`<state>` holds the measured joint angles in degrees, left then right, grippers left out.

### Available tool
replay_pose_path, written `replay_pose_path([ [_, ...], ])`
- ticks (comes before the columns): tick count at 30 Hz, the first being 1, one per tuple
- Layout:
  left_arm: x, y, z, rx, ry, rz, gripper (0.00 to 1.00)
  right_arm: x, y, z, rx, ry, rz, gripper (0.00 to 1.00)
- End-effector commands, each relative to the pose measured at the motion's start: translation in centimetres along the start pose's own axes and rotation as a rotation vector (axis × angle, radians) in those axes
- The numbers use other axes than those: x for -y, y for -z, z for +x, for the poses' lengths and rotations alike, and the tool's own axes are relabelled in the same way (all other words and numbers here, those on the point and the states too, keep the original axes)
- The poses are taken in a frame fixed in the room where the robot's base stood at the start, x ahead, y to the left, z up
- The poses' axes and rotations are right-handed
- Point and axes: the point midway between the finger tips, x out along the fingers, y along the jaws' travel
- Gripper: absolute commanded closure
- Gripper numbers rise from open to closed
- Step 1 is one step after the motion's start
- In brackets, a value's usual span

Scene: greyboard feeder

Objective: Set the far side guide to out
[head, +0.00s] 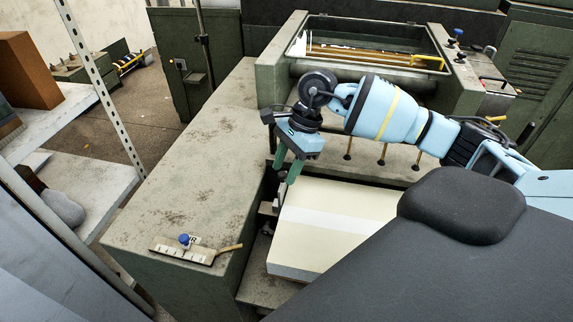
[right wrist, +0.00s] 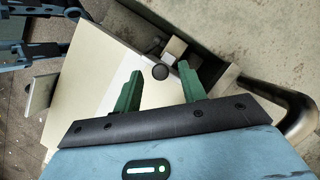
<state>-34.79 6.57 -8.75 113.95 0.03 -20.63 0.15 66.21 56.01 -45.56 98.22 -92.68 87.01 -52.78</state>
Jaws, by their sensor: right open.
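My right gripper (head: 285,174) points down at the left edge of the pale board stack (head: 325,245) in the head view. Its green fingers are open and empty. In the right wrist view the fingertips (right wrist: 160,72) stand apart, with a round black knob (right wrist: 160,71) showing between them; I cannot tell whether they are level with it. A small metal block (right wrist: 174,47), which looks like part of the far side guide, is beside the knob, close to the stack's edge (right wrist: 112,60). In the head view a small block (head: 267,208) shows there, partly hidden. My left gripper is not in view.
The feeder housing (head: 275,68) stands behind. A pale plate (right wrist: 40,94) is across the stack. A curved bar (right wrist: 298,122) is close to the gripper.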

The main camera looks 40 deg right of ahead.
Motion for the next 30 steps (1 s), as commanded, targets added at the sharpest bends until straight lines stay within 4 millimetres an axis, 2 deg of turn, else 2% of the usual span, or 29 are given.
replay_pose_path([
  [6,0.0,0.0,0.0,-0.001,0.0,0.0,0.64,0.0,0.0,0.1,0.0,0.0,0.0,0.59],
  [15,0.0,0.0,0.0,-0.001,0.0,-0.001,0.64,0.0,0.0,0.0,0.0,0.0,0.0,0.98],
  [16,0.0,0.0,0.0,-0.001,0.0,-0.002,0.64,0.0,0.0,0.0,0.0,0.0,0.0,1.0],
  [23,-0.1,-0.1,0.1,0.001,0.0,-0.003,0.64,0.1,-0.1,0.1,0.001,0.0,0.0,1.0],
  [30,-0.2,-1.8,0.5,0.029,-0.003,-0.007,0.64,2.4,-2.1,1.2,0.004,-0.001,-0.001,1.0],
])
